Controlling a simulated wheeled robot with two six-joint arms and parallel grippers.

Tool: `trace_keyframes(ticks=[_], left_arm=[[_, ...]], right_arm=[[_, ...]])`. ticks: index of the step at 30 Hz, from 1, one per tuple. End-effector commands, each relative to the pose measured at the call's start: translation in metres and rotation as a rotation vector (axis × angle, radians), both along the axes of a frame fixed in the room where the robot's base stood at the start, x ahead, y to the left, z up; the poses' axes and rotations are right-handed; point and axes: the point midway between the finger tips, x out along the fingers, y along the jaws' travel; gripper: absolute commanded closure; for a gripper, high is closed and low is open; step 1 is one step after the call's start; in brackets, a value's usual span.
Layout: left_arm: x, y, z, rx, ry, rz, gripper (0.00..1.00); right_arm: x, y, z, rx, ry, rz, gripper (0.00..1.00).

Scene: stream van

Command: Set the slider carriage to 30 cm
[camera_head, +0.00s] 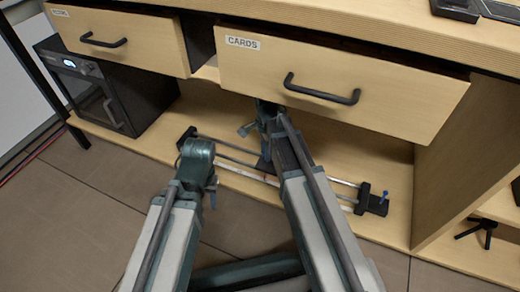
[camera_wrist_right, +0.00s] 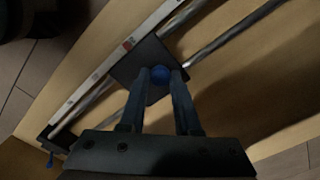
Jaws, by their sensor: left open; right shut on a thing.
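The slider lies on the lower shelf, its two metal rails (camera_head: 232,149) running from a left end block (camera_head: 187,137) to a right end block (camera_head: 374,202). In the right wrist view, the dark carriage plate (camera_wrist_right: 140,66) sits on the rails (camera_wrist_right: 215,48), with a blue knob (camera_wrist_right: 160,74) on it. My right gripper (camera_wrist_right: 161,76) is shut on the knob. A white scale strip (camera_wrist_right: 97,76) with a red mark (camera_wrist_right: 128,44) runs alongside; its numbers are unreadable. In the head view my right arm hides most of the carriage. My left gripper (camera_head: 211,193) is open and empty in front of the slider.
A drawer labelled CARDS (camera_head: 335,85) overhangs the shelf, partly pulled out, beside another drawer (camera_head: 120,38). A black box-shaped appliance (camera_head: 95,90) stands at the left of the shelf. A side panel (camera_head: 455,150) bounds the shelf on the right.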

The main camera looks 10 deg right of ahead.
Motion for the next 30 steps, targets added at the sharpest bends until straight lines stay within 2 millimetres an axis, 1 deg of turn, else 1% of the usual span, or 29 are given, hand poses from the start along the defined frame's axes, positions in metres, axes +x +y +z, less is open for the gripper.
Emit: trace_keyframes(ticks=[8,9,13,14,23,26,30], left_arm=[[0.000,0.000,0.000,0.000,0.000,0.000,0.50],[0.000,0.000,0.000,0.000,0.000,0.000,0.50],[0.000,0.000,0.000,0.000,0.000,0.000,0.50],[0.000,0.000,0.000,0.000,0.000,0.000,0.50],[0.000,0.000,0.001,0.000,0.000,0.000,0.50],[0.000,0.000,0.004,0.000,0.000,0.000,0.50],[0.000,0.000,0.015,0.000,0.000,0.000,0.50]], right_arm=[[0.000,0.000,0.000,-0.001,0.000,0.000,1.00],[0.000,0.000,0.000,-0.001,0.000,0.000,0.63],[0.000,0.000,0.000,0.000,0.000,0.000,0.40],[0.000,0.000,0.000,0.000,0.000,0.000,0.38],[0.000,0.000,0.001,0.000,0.000,0.000,0.38],[0.000,0.000,0.004,0.000,0.000,0.000,0.38],[0.000,0.000,0.015,0.000,0.000,0.000,0.38]])
